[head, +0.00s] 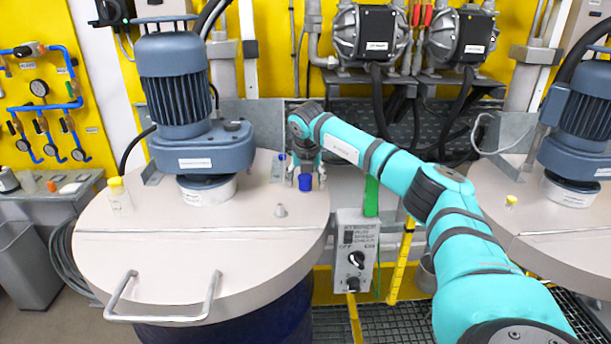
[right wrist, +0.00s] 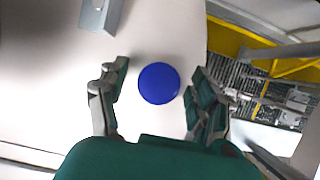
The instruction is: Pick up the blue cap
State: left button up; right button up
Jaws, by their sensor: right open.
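The blue cap (head: 305,182) sits on the pale drum lid near its right edge. In the right wrist view the cap (right wrist: 158,83) shows as a round blue disc from above. My right gripper (head: 306,178) is at the cap, reaching over from the right. In the right wrist view its two fingers (right wrist: 157,100) are spread, one on each side of the cap, with a gap on both sides. I cannot tell how far above the lid the fingertips are. My left gripper is not in view.
A control box (head: 355,250) stands right of the lid.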

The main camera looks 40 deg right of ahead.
jog(key=shift+w+f, duration=0.1)
jog(key=shift+f, duration=0.05)
jog(key=c, duration=1)
jog(key=shift+o, duration=0.2)
